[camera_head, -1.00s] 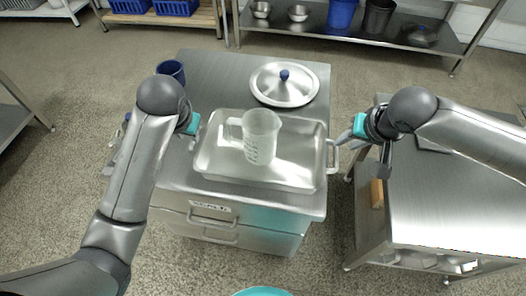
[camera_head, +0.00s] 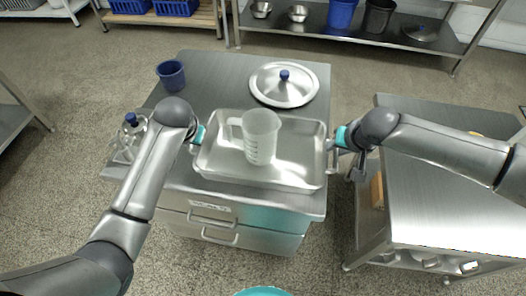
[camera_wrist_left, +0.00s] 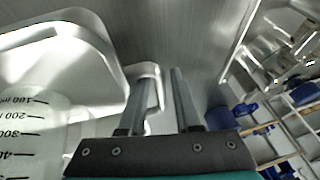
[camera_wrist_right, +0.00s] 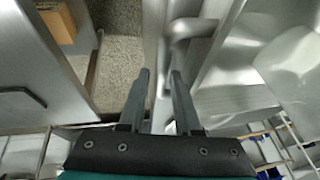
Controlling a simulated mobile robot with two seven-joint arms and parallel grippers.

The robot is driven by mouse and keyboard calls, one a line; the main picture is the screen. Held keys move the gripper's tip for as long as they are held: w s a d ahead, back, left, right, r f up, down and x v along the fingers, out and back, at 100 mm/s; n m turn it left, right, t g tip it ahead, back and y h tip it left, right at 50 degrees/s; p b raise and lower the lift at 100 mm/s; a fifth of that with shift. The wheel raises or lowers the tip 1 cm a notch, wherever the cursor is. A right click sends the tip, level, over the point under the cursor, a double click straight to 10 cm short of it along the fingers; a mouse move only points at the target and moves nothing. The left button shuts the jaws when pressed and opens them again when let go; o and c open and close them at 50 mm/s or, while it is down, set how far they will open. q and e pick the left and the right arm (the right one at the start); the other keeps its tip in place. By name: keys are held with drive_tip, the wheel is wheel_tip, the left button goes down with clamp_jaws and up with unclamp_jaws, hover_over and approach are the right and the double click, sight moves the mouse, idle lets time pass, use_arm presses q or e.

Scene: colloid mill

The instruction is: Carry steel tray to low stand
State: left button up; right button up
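The steel tray (camera_head: 210,165) lies flat on the steel-topped drawer cabinet (camera_head: 200,85), with a clear measuring jug (camera_head: 262,137) standing in it. My left gripper (camera_wrist_left: 160,95) is at the tray's left handle (camera_wrist_left: 150,72); its fingers are apart, and the handle shows around the left finger. My right gripper (camera_wrist_right: 160,95) is at the right end of the tray, fingers apart, with the right handle (camera_wrist_right: 183,35) just beyond and right of the fingertips. A steel stand (camera_head: 440,200), seemingly the low stand, is to the right; its top has free room.
A round steel lid (camera_head: 285,85) with a blue knob and a blue cup (camera_head: 171,75) stand behind the tray. A glass bottle with blue cap (camera_head: 130,135) is at the cabinet's left edge. A floor gap separates cabinet and stand.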

use_arm(q)
clamp_jaws()
use_arm(e)
clamp_jaws()
use_arm(q)
drive_tip(key=shift+r, duration=0.1)
use_arm(e)
drive_tip(key=shift+w+d, duration=0.1)
idle(0.8)
